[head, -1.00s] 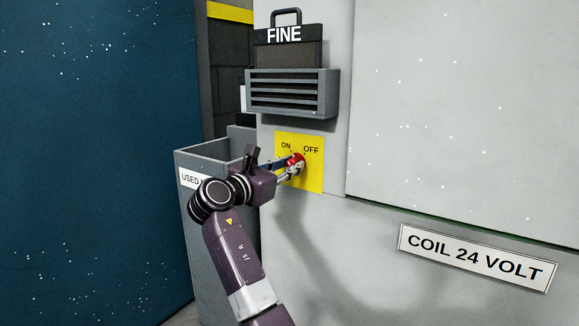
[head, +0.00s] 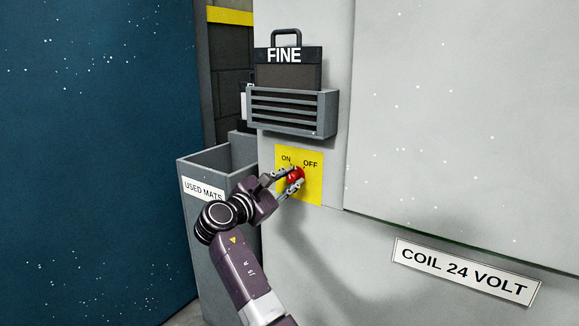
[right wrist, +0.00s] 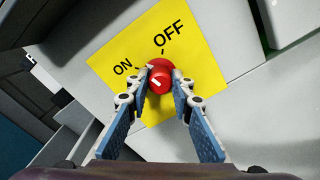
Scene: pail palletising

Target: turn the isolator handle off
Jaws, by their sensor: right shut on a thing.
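The red isolator handle (head: 296,175) is on a yellow plate (head: 314,188) marked ON and OFF, on the grey cabinet wall. In the right wrist view the round red handle (right wrist: 159,82) has a short white mark that slants toward the upper left, on the ON side. My right gripper (head: 291,178) is shut on the handle, one finger on each side. In the right wrist view, the fingertips of the gripper (right wrist: 160,76) hide parts of the handle's sides. My left gripper is not in view.
A grey rack (head: 292,112) holding a dark case labelled FINE (head: 287,75) hangs above the plate. A grey bin labelled USED MATS (head: 205,162) stands left of it. A COIL 24 VOLT sign (head: 466,271) is at lower right. A dark blue panel (head: 90,150) fills the left.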

